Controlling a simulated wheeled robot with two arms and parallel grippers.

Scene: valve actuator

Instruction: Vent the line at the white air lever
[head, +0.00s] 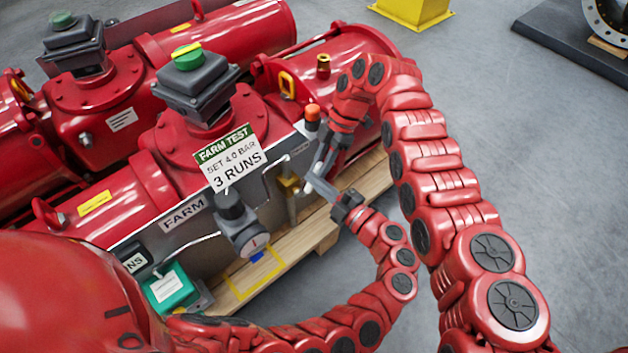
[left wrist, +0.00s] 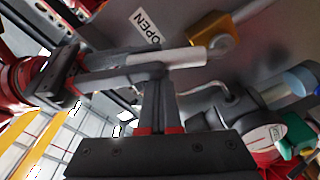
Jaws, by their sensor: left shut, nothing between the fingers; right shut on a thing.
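The white air lever (left wrist: 188,57) sits beside a brass valve body (left wrist: 210,32) in the left wrist view, near a label reading OPEN (left wrist: 144,29). The brass valve also shows on the grey panel in the head view (head: 288,184). My right gripper (left wrist: 158,65) comes in from the left of the wrist view and is shut on the white lever. In the head view it reaches down to the lever (head: 318,172), which is mostly hidden by the fingers. My left gripper (head: 312,184) is shut and empty, close beside the right fingers; its fingertips show in the wrist view (left wrist: 158,85).
A regulator with a gauge (head: 243,226) stands left of the valve. An orange-topped button (head: 313,115) is above it. A sign (head: 229,158) reads FARM TEST, SET 4.0 BAR, 3 RUNS. A green device (head: 170,286) sits at lower left. Clear floor (head: 530,160) lies right.

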